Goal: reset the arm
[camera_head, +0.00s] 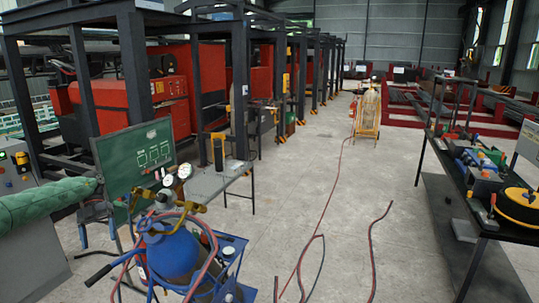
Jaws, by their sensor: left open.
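My left arm, in what looks like a wrinkled green sleeve (40,207), comes in from the left edge. My left gripper (97,234) seems to be the small dark-blue form below the sleeve's end, with two prongs pointing down and apart. It looks open, with nothing visible between the prongs. It is small and partly hard to tell from the clutter behind. It appears left of the blue tank (175,255). My right arm and right gripper are not in view.
A blue cart (228,265) with gauges (176,178) and hoses stands close in front. A green board (135,158) and small grey table (215,180) are behind. A dark workbench (475,205) with tools stands right. Red hoses (372,250) lie on the otherwise open middle floor.

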